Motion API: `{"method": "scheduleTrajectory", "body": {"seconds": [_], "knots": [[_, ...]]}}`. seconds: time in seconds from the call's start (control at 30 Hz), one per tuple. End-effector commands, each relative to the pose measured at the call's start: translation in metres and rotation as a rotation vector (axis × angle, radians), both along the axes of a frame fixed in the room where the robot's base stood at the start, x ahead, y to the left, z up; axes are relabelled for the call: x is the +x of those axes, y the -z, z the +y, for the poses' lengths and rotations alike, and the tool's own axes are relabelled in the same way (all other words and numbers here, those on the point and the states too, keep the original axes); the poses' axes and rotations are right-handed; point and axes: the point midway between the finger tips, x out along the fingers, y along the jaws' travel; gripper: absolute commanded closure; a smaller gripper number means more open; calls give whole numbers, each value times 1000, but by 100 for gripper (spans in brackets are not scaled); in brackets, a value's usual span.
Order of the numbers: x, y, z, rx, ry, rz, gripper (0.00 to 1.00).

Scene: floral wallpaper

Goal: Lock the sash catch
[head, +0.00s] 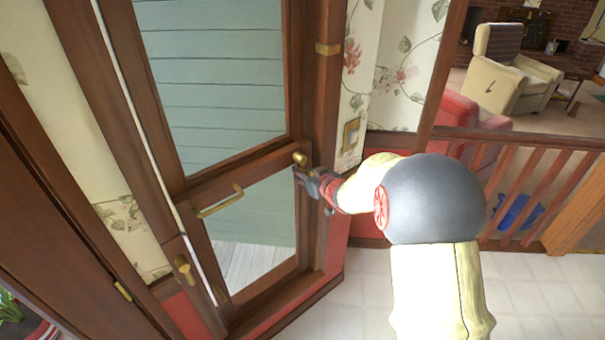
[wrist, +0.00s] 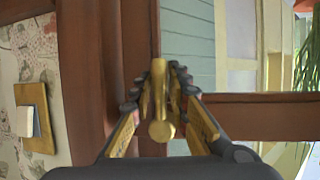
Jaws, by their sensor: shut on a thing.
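The sash catch (head: 301,158) is a small brass piece on the right end of the wooden rail between the two glass panes. In the wrist view the catch (wrist: 161,128) shows as a rounded brass lever between my fingers. My gripper (head: 304,174) is at the catch, reaching in from the right. In the wrist view my gripper (wrist: 160,80) is shut on the catch, with one finger on each side. The fingers partly hide the catch, and I cannot tell its exact angle. The brown wooden sash (head: 240,167) stands in its frame.
A brass bar handle (head: 219,202) is on the rail left of the catch. Another brass fitting (head: 184,268) is on the left frame. A brass wall plate (head: 351,134) is to the right. A wooden railing (head: 515,185) stands beyond my arm. The tiled floor (head: 540,295) is clear.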

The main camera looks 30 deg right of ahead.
Motion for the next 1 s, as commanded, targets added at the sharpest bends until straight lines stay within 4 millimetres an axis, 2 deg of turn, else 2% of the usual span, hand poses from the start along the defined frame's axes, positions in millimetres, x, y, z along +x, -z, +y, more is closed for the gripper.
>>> {"method": "scheduleTrajectory", "body": {"seconds": [0.63, 1.0], "knots": [[0, -1, 0, 9, 0, 3, 100], [-1, -6, 7, 136, -1, 28, 100]]}}
